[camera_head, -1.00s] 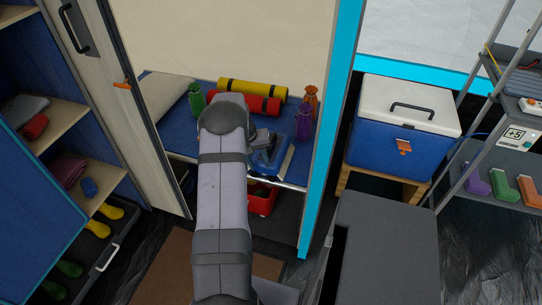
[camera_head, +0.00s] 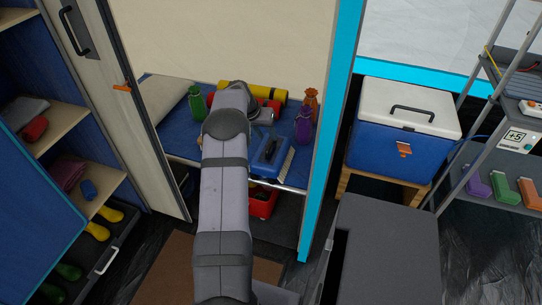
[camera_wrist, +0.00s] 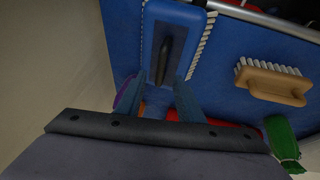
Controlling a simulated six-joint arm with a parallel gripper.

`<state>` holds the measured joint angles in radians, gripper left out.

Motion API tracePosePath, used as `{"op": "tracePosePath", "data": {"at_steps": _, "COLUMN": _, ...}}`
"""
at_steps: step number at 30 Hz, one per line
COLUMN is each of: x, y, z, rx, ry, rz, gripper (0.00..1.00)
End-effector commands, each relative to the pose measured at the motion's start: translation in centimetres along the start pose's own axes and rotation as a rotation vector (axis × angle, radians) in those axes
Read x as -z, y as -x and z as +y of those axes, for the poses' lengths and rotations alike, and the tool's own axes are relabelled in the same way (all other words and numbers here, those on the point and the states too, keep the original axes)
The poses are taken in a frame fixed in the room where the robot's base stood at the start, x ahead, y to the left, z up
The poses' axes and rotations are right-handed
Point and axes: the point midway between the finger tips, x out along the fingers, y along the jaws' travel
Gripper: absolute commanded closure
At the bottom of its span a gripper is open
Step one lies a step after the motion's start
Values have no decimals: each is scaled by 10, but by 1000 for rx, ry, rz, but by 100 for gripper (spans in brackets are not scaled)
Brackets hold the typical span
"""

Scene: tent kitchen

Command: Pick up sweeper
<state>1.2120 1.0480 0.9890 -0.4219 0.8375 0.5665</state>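The blue brush-like tool with white bristles along its edges and a dark handle, which I take as the sweeper (camera_head: 270,158), lies on the blue bed-like surface, right of my arm. In the wrist view the sweeper (camera_wrist: 152,32) is at the top, its dark handle lying in line with the gap between my fingers. My gripper (camera_wrist: 160,78) is open and empty, its two blue-grey fingers pointing at the handle. I cannot tell how far above it they are. In the head view my arm hides most of the gripper. A second brush, with a wooden back (camera_wrist: 270,85), lies apart to the right.
A green bag (camera_head: 197,102), a yellow roll (camera_head: 262,93), and purple (camera_head: 303,127) and orange (camera_head: 311,100) bags surround the sweeper. A bright blue post (camera_head: 328,130) stands to the right, and a cabinet door (camera_head: 125,95) to the left. A red box (camera_head: 263,203) is below.

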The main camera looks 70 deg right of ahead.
Motion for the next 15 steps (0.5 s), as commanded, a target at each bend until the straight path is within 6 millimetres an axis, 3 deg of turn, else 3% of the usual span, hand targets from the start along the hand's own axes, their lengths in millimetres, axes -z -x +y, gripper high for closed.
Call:
{"op": "tracePosePath", "data": {"at_steps": 5, "x": 0, "y": -6, "z": 0, "rx": 0, "ry": 0, "rz": 0, "gripper": 66}}
{"op": "tracePosePath", "data": {"at_steps": 15, "x": -3, "y": -46, "z": -1, "rx": 0, "ry": -1, "rz": 0, "gripper": 66}}
